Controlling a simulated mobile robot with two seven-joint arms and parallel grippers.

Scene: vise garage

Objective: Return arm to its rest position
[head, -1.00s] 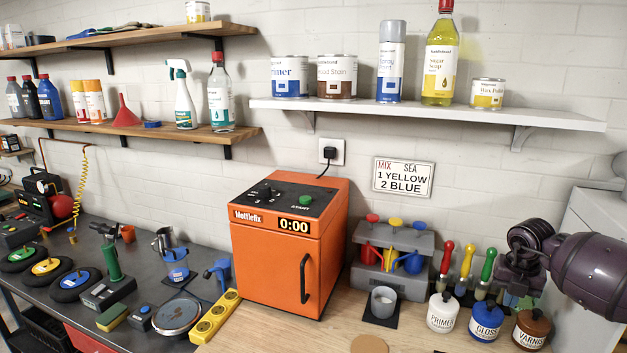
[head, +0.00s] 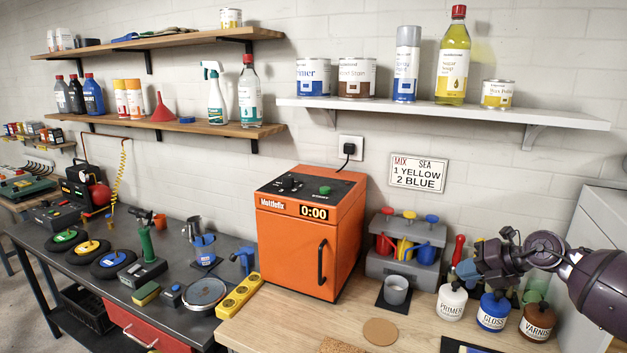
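My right arm comes in from the right edge, purple and dark. Its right gripper (head: 468,270) points left, above the white-labelled primer jar (head: 451,302) and in front of the brush rack area. The fingers are small and partly lost against the brushes, so I cannot tell whether they are open or shut, and no held object is clear. My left gripper is out of view.
Gloss (head: 492,312) and varnish (head: 537,322) jars stand below the arm. A grey holder (head: 392,265), a grey cup (head: 396,290) and an orange Mottlefix machine (head: 300,245) stand left of it. A white shelf (head: 450,112) hangs above. A cork disc (head: 380,332) lies on the wooden bench.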

